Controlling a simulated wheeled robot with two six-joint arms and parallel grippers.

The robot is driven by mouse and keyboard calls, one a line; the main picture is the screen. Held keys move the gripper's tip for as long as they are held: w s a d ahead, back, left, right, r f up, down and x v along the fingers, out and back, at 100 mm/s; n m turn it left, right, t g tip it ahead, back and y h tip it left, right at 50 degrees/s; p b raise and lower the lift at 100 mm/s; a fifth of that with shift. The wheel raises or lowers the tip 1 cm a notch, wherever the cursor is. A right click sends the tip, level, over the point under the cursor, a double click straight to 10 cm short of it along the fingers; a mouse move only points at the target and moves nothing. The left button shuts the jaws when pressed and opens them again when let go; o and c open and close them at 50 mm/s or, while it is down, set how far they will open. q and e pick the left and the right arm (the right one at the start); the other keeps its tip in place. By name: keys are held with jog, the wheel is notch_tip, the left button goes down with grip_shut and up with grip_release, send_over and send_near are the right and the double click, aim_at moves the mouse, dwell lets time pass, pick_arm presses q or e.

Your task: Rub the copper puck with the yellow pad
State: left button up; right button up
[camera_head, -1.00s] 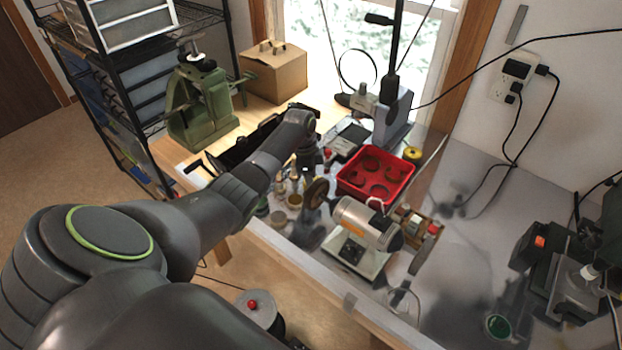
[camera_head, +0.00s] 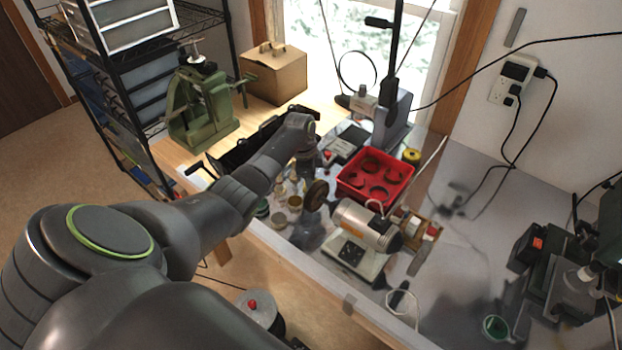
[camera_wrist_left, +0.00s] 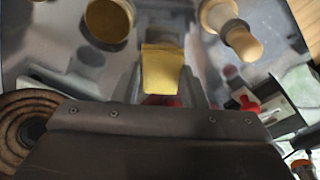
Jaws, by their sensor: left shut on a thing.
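My left gripper (camera_wrist_left: 163,76) is shut on the yellow pad (camera_wrist_left: 162,68), whose flat yellow face shows between the fingers in the left wrist view. A round, brassy or copper-coloured thing (camera_wrist_left: 108,20) stands on the bench up and left of the pad, apart from it in the picture. I cannot tell whether this is the copper puck or a jar. My right gripper is not in view.
Small bottles and jars (camera_head: 279,219) crowd the bench around my left gripper. A brown wheel (camera_head: 315,195) and a bench motor (camera_head: 366,226) stand to the right. A red tray (camera_head: 347,184) lies behind them. A green press (camera_head: 202,105) stands at the left.

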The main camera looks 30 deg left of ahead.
pick_arm(q)
jog(key=shift+w+a+f+b, duration=0.25)
jog(key=shift+w+b, duration=0.2)
jog(key=shift+b, duration=0.15)
jog(key=shift+w+a+r, duration=0.1)
jog(key=shift+w+r, duration=0.05)
jog(key=shift+r, duration=0.05)
jog(key=shift+s+d+r+p, duration=0.2)
jog(key=shift+s+p, duration=0.25)
jog(key=shift+p, duration=0.45)
jog(key=shift+s+d+f+p, duration=0.15)
jog(key=shift+s+d+p, duration=0.1)
jog(key=shift+s+p, duration=0.15)
jog(key=shift+w+a+f+b, duration=0.2)
jog(key=shift+w+a+b, duration=0.15)
jog(key=shift+w+b, duration=0.55)
jog(key=shift+a+r+b, duration=0.1)
jog(key=shift+r+b, duration=0.05)
jog(key=shift+b, duration=0.2)
jog(key=shift+r, duration=0.1)
